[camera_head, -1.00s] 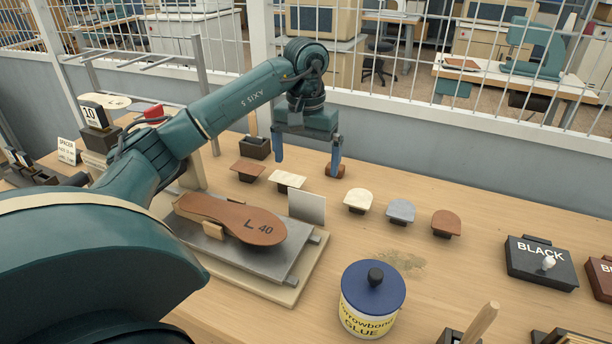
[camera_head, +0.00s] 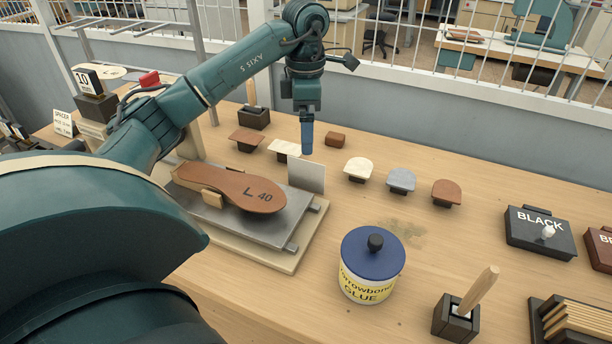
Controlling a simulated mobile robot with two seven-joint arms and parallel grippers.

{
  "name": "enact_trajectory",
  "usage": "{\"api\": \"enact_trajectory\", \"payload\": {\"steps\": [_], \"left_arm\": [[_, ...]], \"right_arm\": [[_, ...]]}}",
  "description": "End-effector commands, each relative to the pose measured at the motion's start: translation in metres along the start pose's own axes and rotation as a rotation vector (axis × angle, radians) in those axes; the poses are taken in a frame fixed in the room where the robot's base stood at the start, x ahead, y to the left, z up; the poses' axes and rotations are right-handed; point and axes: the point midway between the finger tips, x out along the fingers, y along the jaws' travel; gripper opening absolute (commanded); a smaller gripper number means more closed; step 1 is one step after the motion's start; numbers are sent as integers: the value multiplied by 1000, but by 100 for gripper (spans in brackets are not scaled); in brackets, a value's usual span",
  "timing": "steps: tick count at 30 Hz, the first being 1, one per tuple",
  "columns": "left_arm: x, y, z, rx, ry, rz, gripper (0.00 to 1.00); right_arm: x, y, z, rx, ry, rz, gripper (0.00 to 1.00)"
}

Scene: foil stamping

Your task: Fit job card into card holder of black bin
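Contact with the panel is unclear. My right gripper is out of view.
A brown L 40 sole (camera_head: 225,188) lies on the steel plate (camera_head: 265,230). A blue-lidded glue jar (camera_head: 368,285) stands in front. Several small coloured tabs, including a grey one (camera_head: 401,180), stand to the right. A wire fence (camera_head: 450,85) runs behind the table.

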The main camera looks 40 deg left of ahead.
Motion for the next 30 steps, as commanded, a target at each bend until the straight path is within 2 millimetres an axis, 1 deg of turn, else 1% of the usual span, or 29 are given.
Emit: {"api": "enact_trajectory", "payload": {"steps": [1,3,9,12,15,18,20,23,27,30], "left_arm": [[1,0,0,-115,0,0,100],[2,0,0,-286,0,0,100],[3,1,0,-744,0,-1,100],[4,1,0,-918,0,-1,100],[4,1,0,-1035,0,-1,100],[5,1,0,-1096,1,-1,100],[10,1,0,-1111,3,-1,100],[25,0,-1,-1115,6,-1,100],[52,0,-1,-1114,6,-1,100],[68,0,0,-1113,4,-1,100]], "right_arm": [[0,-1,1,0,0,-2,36],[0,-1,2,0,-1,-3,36],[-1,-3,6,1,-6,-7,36],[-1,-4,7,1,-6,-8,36],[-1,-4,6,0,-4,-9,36],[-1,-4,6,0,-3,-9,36],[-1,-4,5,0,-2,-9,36],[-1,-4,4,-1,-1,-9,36],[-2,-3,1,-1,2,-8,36],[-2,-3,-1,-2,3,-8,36]]}}
